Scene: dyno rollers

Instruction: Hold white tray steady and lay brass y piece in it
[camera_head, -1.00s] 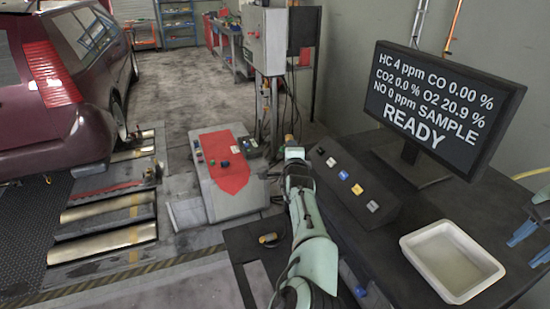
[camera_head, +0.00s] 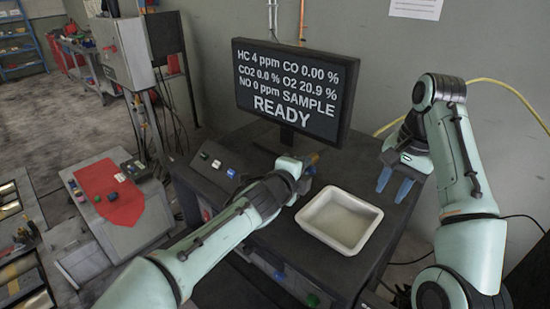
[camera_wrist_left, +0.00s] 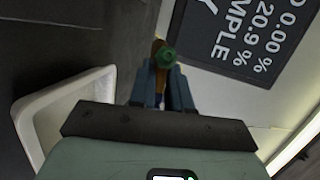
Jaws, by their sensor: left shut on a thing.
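The white tray (camera_head: 340,222) is a shallow, empty rectangular tray on the dark bench in the head view. Its rim also shows at the left of the left wrist view (camera_wrist_left: 62,103). My left gripper (camera_head: 308,168) is shut on the brass y piece (camera_head: 314,158), just behind the tray's back left side. The left wrist view shows the brass piece (camera_wrist_left: 157,47) between the blue fingers, with a green end; most of it is hidden. My right gripper (camera_head: 394,187) is open and empty, fingers pointing down beside the tray's back right side, apart from it.
A monitor (camera_head: 295,88) stands behind the tray, close to my left gripper. A control box with buttons (camera_head: 222,168) lies left of it on the bench (camera_head: 272,245). A yellow hose (camera_head: 505,88) runs along the wall behind my right arm.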

